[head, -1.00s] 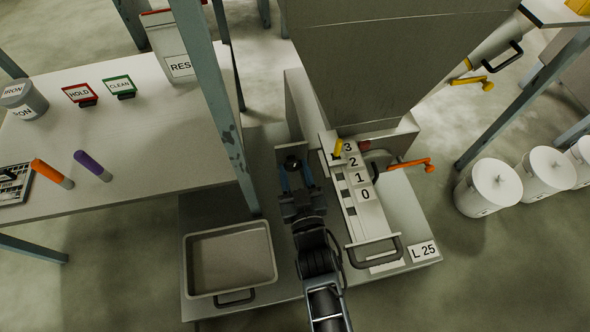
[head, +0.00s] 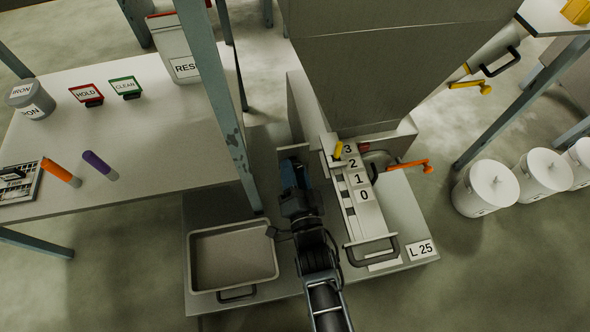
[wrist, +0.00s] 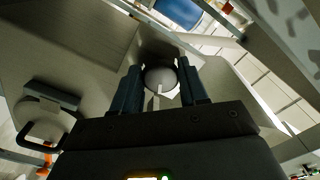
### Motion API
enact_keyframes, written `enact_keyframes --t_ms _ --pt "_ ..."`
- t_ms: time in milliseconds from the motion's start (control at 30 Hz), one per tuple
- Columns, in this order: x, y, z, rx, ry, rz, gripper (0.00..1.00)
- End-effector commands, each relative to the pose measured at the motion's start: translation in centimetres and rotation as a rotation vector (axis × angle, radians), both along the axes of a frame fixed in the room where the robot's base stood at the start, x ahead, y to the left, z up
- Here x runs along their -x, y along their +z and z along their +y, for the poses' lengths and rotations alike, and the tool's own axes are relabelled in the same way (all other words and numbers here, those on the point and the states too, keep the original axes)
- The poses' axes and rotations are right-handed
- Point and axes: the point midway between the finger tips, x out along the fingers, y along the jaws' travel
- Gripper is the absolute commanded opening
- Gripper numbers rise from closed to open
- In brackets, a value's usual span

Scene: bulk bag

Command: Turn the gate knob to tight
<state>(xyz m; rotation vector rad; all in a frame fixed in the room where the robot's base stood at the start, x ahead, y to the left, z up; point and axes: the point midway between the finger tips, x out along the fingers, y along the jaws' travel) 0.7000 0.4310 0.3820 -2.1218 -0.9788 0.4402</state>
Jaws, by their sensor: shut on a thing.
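The round, pale gate knob (wrist: 160,78) shows in the wrist view with a light pointer bar on its face. My gripper (wrist: 160,70) is shut on it, one dark blue finger on each side. In the head view my gripper (head: 291,165) is at the left of the gate slide, below the big hopper, and hides the knob. The gate slide (head: 372,222) carries the numbers 3, 2, 1, 0, with a yellow marker (head: 338,150) beside the 3. I cannot read a tight mark in either view.
An orange handle (head: 410,165) sticks out right of the slide. A grey tray (head: 273,262) is left of my arm. A blue-grey post (head: 222,110) stands close on the left, beside the table (head: 150,140). White drums (head: 485,187) stand at the right.

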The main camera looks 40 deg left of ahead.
Motion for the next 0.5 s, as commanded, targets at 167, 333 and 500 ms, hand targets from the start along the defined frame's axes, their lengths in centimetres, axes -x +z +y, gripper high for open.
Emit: enact_keyframes --t_ms 167,333,500 --pt "0.04 0.07 -0.05 -0.108 -0.001 0.129 0.13" --pt "0.07 0.09 -0.03 -0.213 -0.002 0.252 0.13" --pt "0.05 0.19 -0.02 -0.317 -0.002 0.375 0.13"
